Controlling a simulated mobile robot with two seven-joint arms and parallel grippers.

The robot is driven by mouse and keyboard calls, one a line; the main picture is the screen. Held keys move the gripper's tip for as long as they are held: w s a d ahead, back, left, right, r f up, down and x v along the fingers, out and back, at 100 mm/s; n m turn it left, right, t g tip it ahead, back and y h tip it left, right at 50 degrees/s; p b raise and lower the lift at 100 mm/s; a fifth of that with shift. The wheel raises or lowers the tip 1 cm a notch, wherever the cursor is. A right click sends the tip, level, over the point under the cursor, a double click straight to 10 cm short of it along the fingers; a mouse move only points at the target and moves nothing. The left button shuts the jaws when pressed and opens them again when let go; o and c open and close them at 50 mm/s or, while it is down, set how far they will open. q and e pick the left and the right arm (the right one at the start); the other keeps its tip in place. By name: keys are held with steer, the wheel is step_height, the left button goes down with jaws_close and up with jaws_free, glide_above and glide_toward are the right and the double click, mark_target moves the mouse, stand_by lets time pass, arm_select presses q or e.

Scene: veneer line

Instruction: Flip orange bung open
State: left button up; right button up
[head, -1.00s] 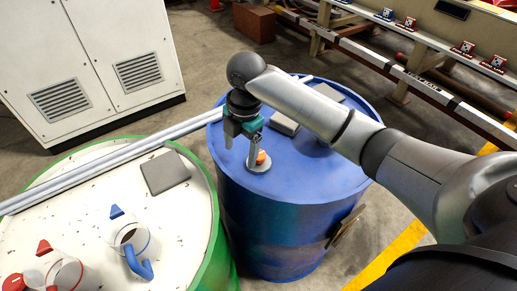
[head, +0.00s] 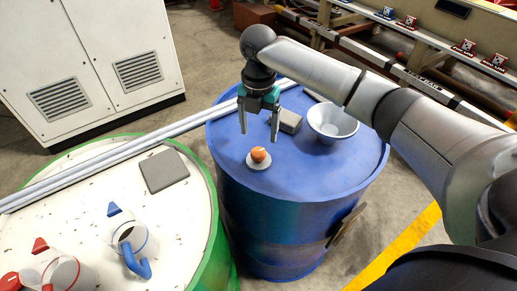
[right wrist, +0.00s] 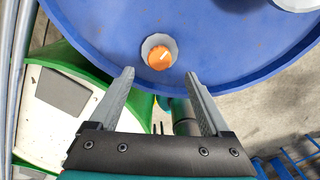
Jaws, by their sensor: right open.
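The orange bung (head: 259,154) sits on a round pale grey fitting (head: 258,165) on top of the blue drum (head: 310,185). It also shows in the right wrist view (right wrist: 160,58), off-centre inside the grey ring (right wrist: 149,44). I cannot tell for sure whether it is tipped open. My right gripper (head: 259,136) is open and empty, its fingers pointing down above and just behind the bung. In the right wrist view the bung lies beyond the gap between the two fingertips (right wrist: 159,73), and no finger touches it. My left gripper is not in view.
A white funnel (head: 333,122) and a grey block (head: 287,121) stand on the blue drum, behind the bung. The green-rimmed drum (head: 75,190) at left carries jugs (head: 132,240) and a grey pad (head: 164,171). Pale rods (head: 100,160) cross behind.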

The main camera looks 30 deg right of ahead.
mark_target(259, 151)
step_height(259, 151, down, 7)
steer(key=shift+f+b, duration=0.1)
steer(key=shift+b, duration=0.45)
jaws_close()
stand_by(0.4)
